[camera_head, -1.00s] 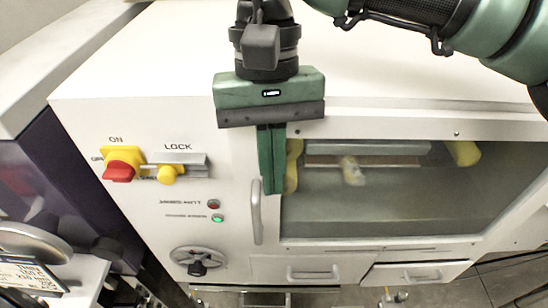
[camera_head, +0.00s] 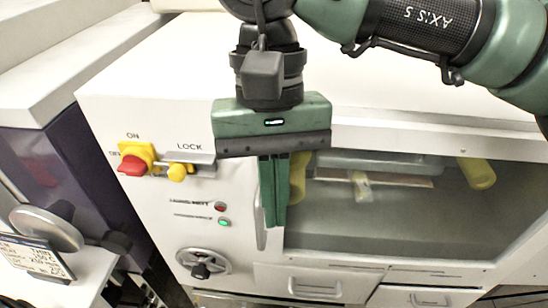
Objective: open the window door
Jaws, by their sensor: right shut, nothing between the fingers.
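The window door (camera_head: 400,222) is a glazed panel in the front of the white machine, and it looks shut. Its vertical white handle (camera_head: 261,232) is at the panel's left edge, partly hidden by my right gripper. My right gripper (camera_head: 275,222) points down with its green fingers together and nothing between them. The fingers overlap the handle's upper part in the picture; I cannot tell whether they touch it. The yellow lock knob (camera_head: 177,172) sits on a metal bar under the word LOCK. My left gripper is not in view.
A red and yellow switch (camera_head: 133,163), a red and a green lamp, and a handwheel (camera_head: 203,263) are on the panel to the left. Drawers (camera_head: 315,284) lie below the window. Behind the glass are yellow items (camera_head: 477,174). A dark purple machine (camera_head: 60,180) stands at far left.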

